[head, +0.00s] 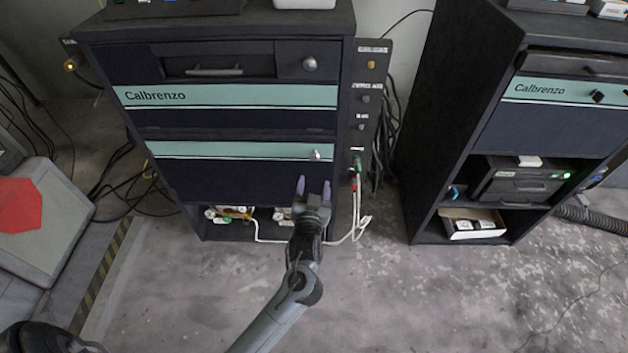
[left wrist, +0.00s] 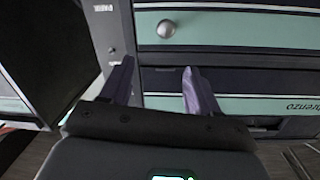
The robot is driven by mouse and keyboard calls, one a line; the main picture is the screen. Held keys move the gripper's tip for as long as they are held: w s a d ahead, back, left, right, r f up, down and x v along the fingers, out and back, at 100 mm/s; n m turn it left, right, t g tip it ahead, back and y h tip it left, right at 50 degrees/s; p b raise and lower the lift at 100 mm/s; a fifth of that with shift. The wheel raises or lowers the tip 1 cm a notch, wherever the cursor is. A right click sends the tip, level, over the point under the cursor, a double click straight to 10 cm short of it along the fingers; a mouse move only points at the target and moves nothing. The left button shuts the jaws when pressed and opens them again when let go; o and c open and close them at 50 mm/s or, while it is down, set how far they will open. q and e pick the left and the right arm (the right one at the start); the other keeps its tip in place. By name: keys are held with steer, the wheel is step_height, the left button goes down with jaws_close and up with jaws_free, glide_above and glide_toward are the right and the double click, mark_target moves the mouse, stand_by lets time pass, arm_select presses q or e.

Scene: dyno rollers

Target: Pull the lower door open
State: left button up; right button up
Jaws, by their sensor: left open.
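The lower door (head: 235,180) of the left dark cabinet is a navy panel with a teal stripe along its top, and it looks shut. Its small silver knob (head: 316,155) sits on the stripe near the right end; the knob also shows in the left wrist view (left wrist: 166,28). My left gripper (head: 313,184) is open and empty in front of the door, with its purple fingertips just below the knob in the head view. In the left wrist view the fingers (left wrist: 157,68) are spread, and the knob is beyond their tips. My right gripper is not in view.
Above is another teal-striped panel (head: 230,97) and a drawer (head: 215,70). An open bay with white cables (head: 345,238) lies below the door. A strip of labelled fittings (head: 365,95) stands at right, then a second cabinet (head: 465,110). The floor in front is clear.

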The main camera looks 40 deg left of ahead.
mark_target(314, 159)
arm_select(q)
steer(key=shift+y, duration=0.7)
steer(key=b+x, duration=0.2)
steer(key=x, duration=0.2)
steer(key=f+b+x, duration=0.1)
steer(key=b+x, duration=0.1)
steer(key=x, duration=0.1)
steer(key=f+b+x, duration=0.1)
steer(key=b+x, duration=0.1)
steer(key=x, duration=0.2)
steer(key=shift+w+a+f+b, duration=0.15)
steer(key=shift+w+a+b, duration=0.05)
steer(key=shift+a+b, duration=0.1)
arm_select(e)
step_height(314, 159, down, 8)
arm_select(q)
steer(key=shift+c, duration=0.3)
jaws_close()
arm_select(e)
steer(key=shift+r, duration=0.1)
